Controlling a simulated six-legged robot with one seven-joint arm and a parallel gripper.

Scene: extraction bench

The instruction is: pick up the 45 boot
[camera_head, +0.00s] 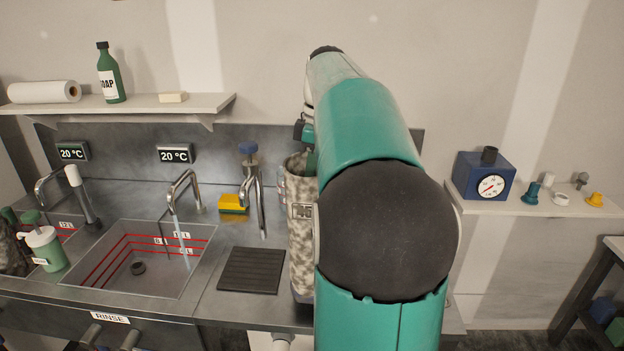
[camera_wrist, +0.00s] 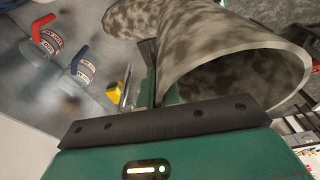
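A mottled grey-brown boot (camera_head: 301,225) stands upright on the counter in the head view, partly hidden by my arm. It bears a small label whose number I cannot read for certain. In the wrist view its shaft (camera_wrist: 205,45) shows with the wide opening facing the camera. My gripper (camera_wrist: 155,80) is at the rim of this boot, with a dark green finger against the left edge of the shaft. The other finger is not clearly seen, so I cannot tell whether the rim is gripped. In the head view my arm hides most of the gripper.
The rinse sink (camera_head: 135,262) has a running tap (camera_head: 184,188). A black ridged mat (camera_head: 250,270), a yellow sponge (camera_head: 233,204) and another tap (camera_head: 257,195) are left of the boot. A second mottled item (camera_head: 12,252) and a pump bottle (camera_head: 44,248) stand far left. A blue gauge box (camera_head: 484,177) sits right.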

